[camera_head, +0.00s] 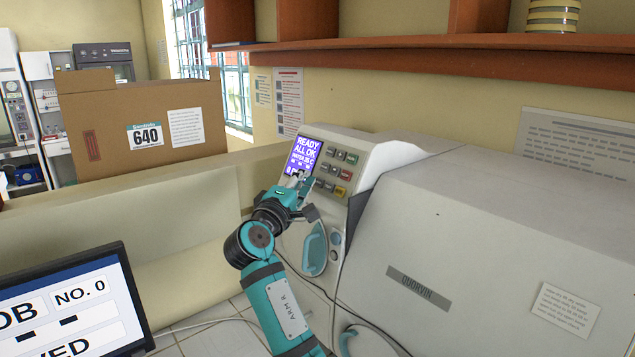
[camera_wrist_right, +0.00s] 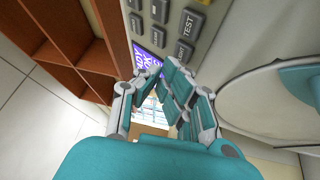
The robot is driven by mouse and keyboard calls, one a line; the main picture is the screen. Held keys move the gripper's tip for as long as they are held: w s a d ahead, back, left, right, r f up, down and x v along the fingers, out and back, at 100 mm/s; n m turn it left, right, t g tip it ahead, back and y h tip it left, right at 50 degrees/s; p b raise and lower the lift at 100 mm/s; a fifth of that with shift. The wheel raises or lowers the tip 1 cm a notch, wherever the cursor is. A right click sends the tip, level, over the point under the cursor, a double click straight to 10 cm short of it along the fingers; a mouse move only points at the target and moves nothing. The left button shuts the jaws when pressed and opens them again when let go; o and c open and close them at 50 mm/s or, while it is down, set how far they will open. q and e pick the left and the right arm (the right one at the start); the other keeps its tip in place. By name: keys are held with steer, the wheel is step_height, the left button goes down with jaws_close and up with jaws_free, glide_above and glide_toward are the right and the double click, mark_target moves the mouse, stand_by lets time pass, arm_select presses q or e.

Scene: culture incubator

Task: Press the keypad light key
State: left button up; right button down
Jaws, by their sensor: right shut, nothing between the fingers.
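The incubator's control panel carries a purple display (camera_head: 302,152) reading "READY ALL OK". The keypad (camera_head: 338,172) to its right has rows of grey keys and some coloured ones. My right gripper (camera_head: 299,182) is shut and empty, in front of the display's lower end and left of the lowest keys. In the right wrist view, the fingertips (camera_wrist_right: 160,74) lie over part of the display (camera_wrist_right: 146,58). Keys stand above them there, one marked TEST (camera_wrist_right: 188,24). My left gripper is not in view.
The large grey incubator body (camera_head: 480,235) fills the right side. A round handle (camera_head: 316,249) sits below the panel. A wooden shelf (camera_head: 430,42) runs above. A cardboard box (camera_head: 100,120) and a monitor (camera_head: 75,305) stand to the left.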

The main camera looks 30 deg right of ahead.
steer(key=a+r, duration=0.2)
steer(key=a, duration=0.3)
steer(key=shift+s+a+r+p, duration=0.15)
steer(key=shift+s+r+p, duration=0.2)
steer(key=shift+s+p, duration=0.1)
stand_by(0.4)
